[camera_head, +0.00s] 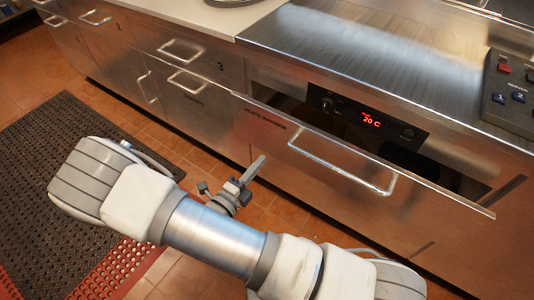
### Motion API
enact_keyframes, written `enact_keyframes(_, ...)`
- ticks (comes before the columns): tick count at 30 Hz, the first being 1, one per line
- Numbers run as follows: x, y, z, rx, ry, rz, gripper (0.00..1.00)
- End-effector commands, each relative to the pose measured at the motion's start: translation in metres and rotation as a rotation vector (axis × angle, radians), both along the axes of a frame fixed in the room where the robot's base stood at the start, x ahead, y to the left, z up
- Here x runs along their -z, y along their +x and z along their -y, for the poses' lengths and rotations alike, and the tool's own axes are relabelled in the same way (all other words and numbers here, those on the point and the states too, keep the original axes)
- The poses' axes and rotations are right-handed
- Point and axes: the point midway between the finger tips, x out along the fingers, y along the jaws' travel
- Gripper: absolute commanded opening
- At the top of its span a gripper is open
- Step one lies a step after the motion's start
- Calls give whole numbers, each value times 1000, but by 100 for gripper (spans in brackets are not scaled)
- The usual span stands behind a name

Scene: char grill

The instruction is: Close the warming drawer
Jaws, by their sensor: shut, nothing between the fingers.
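The warming drawer (325,185) is a steel front with a long bar handle (340,165) and a small dark label at its upper left. Its front stands out from the counter, and a dark gap shows behind its top edge, so it is partly open. A black control panel (368,118) with a red "20 C" display sits above and behind that edge. My gripper (256,168) is shut and empty, in front of the drawer's left part and left of the handle. I cannot tell whether it touches the front.
A steel worktop (370,50) lies above the drawer. Other steel drawers with handles (181,50) continue to the left and look shut. A button panel (510,92) is at the right edge. A dark perforated mat (60,150) and a red mat (125,262) lie on the tiled floor.

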Motion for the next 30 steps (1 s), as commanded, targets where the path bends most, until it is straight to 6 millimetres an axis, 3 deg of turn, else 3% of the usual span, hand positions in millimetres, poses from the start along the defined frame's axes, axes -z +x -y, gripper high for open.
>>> enact_keyframes(15, 3, 83, 62, 6, 3, -2, 0)
enact_keyframes(21, 2, 98, 72, 3, 3, -2, 0)
enact_keyframes(30, 0, 101, 74, 3, 3, -3, 0)
